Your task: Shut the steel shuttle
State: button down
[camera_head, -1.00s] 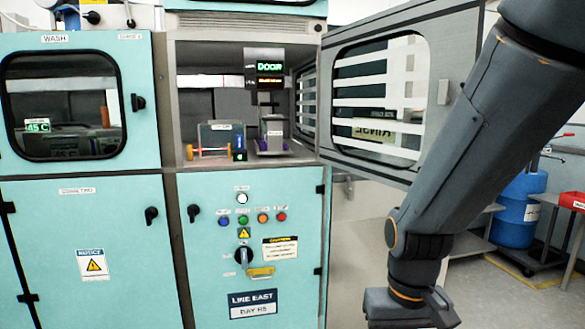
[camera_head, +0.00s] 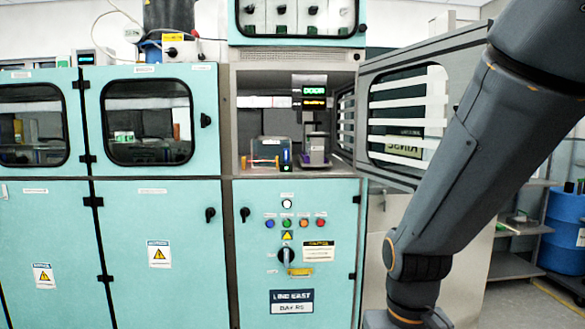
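No part in view is labelled as a steel shuttle. A grey metal door (camera_head: 467,70) with a slatted window stands swung open to the right of an open steel-framed bay (camera_head: 262,98). A sign reading RINSE in mirror writing shows through its window. Inside the bay stand a clear box (camera_head: 270,147) with an orange-ended bar and a grey stand (camera_head: 317,150) below a display reading DOOR (camera_head: 314,90). My arm crosses in front of the door's right part and hides some of it. My gripper is below the bottom edge, out of view.
A teal panel (camera_head: 265,205) with coloured buttons, a black knob and a yellow handle lies under the bay. Shut teal window doors (camera_head: 148,82) stand to the left. A blue drum (camera_head: 565,230) and steel shelves (camera_head: 515,265) stand at the right.

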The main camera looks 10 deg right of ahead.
aim_at(316, 139)
jog(key=u, duration=0.05)
jog(key=i, duration=1)
jog(key=z, duration=0.75)
